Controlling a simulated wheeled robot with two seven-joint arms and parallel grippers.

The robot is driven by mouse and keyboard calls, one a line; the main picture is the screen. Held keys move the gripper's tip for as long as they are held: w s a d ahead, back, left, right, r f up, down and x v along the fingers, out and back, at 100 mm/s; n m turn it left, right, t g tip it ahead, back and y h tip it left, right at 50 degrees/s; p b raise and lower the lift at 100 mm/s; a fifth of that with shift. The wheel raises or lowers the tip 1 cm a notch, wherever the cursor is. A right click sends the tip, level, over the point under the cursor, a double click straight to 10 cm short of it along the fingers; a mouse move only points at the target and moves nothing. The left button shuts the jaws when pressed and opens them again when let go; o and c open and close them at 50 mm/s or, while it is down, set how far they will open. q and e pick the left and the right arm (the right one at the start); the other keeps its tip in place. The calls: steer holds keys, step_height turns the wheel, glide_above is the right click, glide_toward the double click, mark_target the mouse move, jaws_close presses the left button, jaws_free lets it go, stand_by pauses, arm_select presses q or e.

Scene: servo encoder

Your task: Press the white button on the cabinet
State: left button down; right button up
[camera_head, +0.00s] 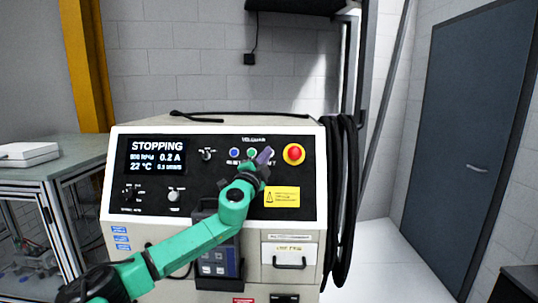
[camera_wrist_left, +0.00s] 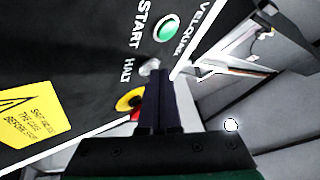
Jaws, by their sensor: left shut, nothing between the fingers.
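The cabinet (camera_head: 118,218) has a black control panel facing me. The white button (camera_wrist_left: 150,66) sits by the label HALT, between the green button (camera_wrist_left: 166,28) and the yellow-and-red emergency stop (camera_wrist_left: 128,101). In the head view it is mostly hidden behind my gripper. My left gripper (camera_head: 265,155) is shut and empty, with its fingertips at the white button. The fingertips also show in the wrist view (camera_wrist_left: 161,73), overlapping the button's edge; I cannot tell whether they touch it. The display (camera_head: 157,157) reads STOPPING. My right gripper is out of view.
The emergency stop (camera_head: 294,154) is close right of my fingers; the green button (camera_head: 252,153) and blue button (camera_head: 234,153) are left. Black cables (camera_head: 343,200) hang on the cabinet's right side. A glass-sided table (camera_head: 85,150) stands left.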

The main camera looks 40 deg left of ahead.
arm_select(q)
steer(key=shift+s+d+r, duration=0.25)
steer(key=shift+s+d, duration=0.05)
steer(key=shift+s, duration=0.1)
steer(key=s+d+b, duration=0.1)
steer(key=s+d+r+b, duration=0.1)
steer(key=b, duration=0.1)
steer(key=s+d+r+b, duration=0.1)
steer(key=s, duration=0.1)
steer(key=shift+s+d+r, duration=0.1)
steer(key=shift+d+r, duration=0.05)
steer(key=shift+r, duration=0.1)
stand_by(0.4)
stand_by(0.4)
